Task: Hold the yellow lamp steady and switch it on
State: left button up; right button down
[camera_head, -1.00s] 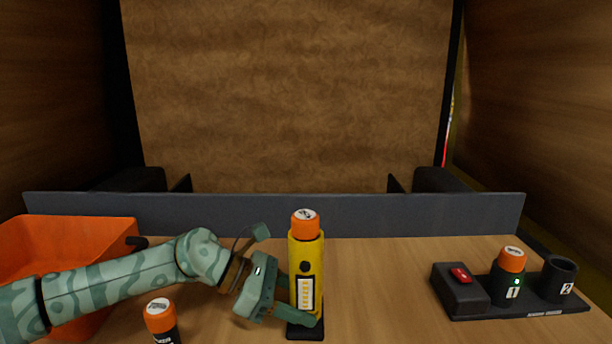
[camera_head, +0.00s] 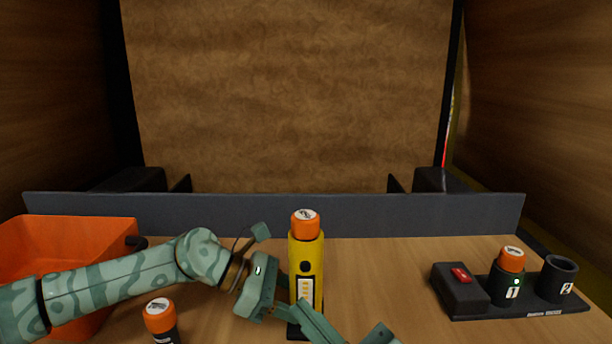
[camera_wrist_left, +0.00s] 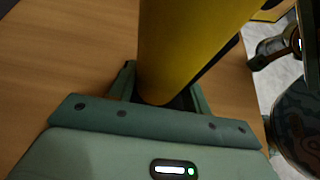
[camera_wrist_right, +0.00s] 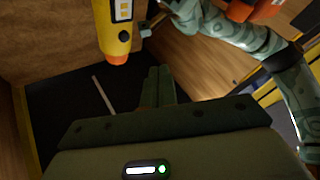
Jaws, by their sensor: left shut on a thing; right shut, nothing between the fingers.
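The yellow lamp (camera_head: 310,258) stands upright with an orange cap, a round black button (camera_head: 305,267) and a pale label on its front. My left gripper (camera_head: 284,300) is shut on the lamp's lower part from the left. The left wrist view shows the yellow body (camera_wrist_left: 185,45) between its fingers. My right gripper (camera_head: 304,308) reaches in from the lower right, shut and empty. Its fingertips are in front of the lamp's lower front, below the button, and hide part of it. In the right wrist view the lamp (camera_wrist_right: 113,25) is beyond the closed fingers; contact cannot be told.
An orange-capped black cylinder (camera_head: 161,322) stands at the front left, near my left arm. An orange bin (camera_head: 80,228) is at the left. A black holder (camera_head: 462,292) with a red switch, one orange-capped cylinder (camera_head: 511,262) and an empty cup (camera_head: 557,279) is at the right.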

aim_at(312, 292)
jog(key=shift+w, duration=2.7)
jog(key=shift+w, duration=0.1)
jog(key=shift+w, duration=0.3)
jog(key=shift+d, duration=0.1)
jog(key=shift+s, duration=0.55)
pick_arm(q)
jog(key=o, duration=1)
pick_arm(e)
jog(key=s, duration=0.5)
jog(key=shift+s, duration=0.4)
